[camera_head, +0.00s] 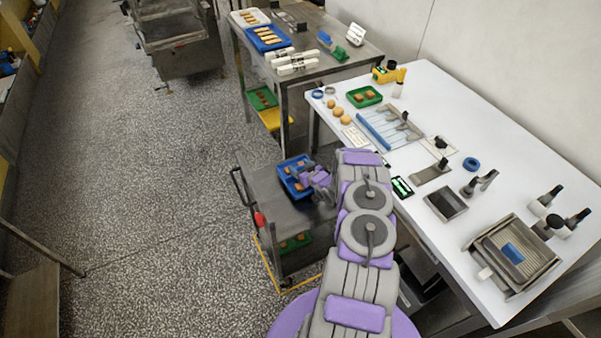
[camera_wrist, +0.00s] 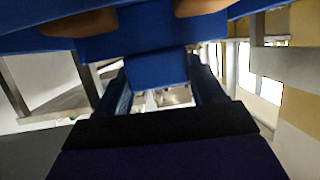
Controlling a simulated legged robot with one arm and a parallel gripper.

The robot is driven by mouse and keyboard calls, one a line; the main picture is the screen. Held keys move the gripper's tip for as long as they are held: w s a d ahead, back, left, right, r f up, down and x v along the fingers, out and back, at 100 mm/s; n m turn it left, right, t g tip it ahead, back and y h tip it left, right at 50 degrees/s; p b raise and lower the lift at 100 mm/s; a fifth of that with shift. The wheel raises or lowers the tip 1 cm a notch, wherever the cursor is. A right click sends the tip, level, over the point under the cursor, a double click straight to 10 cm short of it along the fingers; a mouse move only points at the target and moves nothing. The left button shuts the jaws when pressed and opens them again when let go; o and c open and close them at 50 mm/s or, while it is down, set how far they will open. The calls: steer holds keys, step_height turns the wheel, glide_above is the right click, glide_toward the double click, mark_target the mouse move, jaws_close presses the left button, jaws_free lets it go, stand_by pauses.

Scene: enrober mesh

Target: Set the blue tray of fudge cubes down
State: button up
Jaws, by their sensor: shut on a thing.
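The blue tray (camera_head: 285,171) with brown fudge cubes (camera_head: 299,187) is over the top of the low grey metal cart (camera_head: 262,201) in the head view. My gripper (camera_head: 312,179) is at the tray's right side and is shut on it. In the wrist view the blue tray (camera_wrist: 130,45) fills the upper middle, close to the camera, with parts of two brown cubes (camera_wrist: 90,22) at the top. I cannot tell whether the tray touches the cart top. My gripper and arm hide the right part of the tray and cart.
A white table (camera_head: 455,125) with tools and a green tray (camera_head: 364,96) stands right of the cart. A steel table (camera_head: 290,62) with another blue tray (camera_head: 268,38) stands behind. The cart's lower shelf holds a green tray (camera_head: 295,242). Speckled floor at left is clear.

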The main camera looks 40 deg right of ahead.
step_height(320, 180, down, 2)
steer(key=shift+f+b, duration=0.25)
steer(key=shift+b, duration=0.05)
steer(key=o, duration=1.7)
steer(key=shift+o, duration=0.2)
